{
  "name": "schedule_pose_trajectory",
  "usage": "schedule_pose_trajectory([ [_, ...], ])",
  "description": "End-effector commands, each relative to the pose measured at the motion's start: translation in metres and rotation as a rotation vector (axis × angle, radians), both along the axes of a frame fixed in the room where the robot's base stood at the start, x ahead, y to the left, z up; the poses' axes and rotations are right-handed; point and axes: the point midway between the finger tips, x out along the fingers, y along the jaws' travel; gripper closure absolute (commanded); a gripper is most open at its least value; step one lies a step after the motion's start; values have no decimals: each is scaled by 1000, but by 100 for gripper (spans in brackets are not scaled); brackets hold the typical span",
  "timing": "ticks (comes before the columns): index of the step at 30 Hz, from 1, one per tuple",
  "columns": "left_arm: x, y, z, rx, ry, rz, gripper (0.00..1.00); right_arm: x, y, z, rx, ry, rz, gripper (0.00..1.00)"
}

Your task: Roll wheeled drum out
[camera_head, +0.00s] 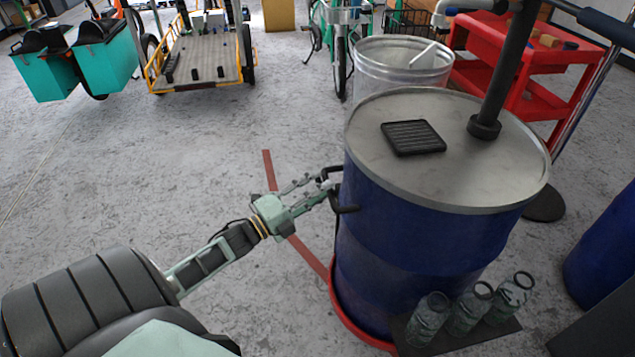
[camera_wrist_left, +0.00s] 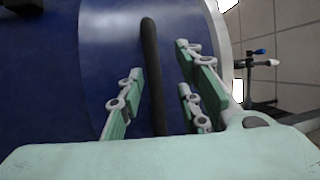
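The blue drum (camera_head: 420,240) stands upright on a red round base (camera_head: 345,318), with a grey lid (camera_head: 450,175). Its wheels are not visible. A black bar handle (camera_head: 346,208) sticks out from its left side. A black pole (camera_head: 508,65) rises from the lid, and a black grille (camera_head: 413,137) lies on it. My left gripper (camera_head: 325,188) is at the handle. In the left wrist view, its fingers (camera_wrist_left: 160,95) are apart, one on each side of the black handle (camera_wrist_left: 150,75), with gaps visible. The blue drum wall (camera_wrist_left: 95,60) is behind them. My right gripper is not in view.
A dark ledge (camera_head: 500,334) with glass jars (camera_head: 468,308) sits at the drum's front. A metal bin (camera_head: 385,65) and red cart (camera_head: 545,65) stand behind. Another blue drum (camera_head: 605,250) is at right. Open floor (camera_head: 190,170) lies left, with a red line (camera_head: 268,168); cargo bikes stand beyond.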

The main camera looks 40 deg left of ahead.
Motion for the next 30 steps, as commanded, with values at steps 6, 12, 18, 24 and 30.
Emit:
schedule_pose_trajectory([
  [6, -17, 4, -6, -1, 6, 1, 68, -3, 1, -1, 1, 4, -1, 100],
  [12, -56, 15, -14, -1, 7, 2, 68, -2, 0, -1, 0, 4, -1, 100],
  [18, -93, 26, -19, -1, 3, 3, 68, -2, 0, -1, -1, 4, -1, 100],
  [24, -112, 31, -22, 0, 0, 3, 68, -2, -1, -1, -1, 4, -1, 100],
  [30, -115, 32, -22, 0, -1, 3, 68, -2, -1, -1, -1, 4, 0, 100],
])
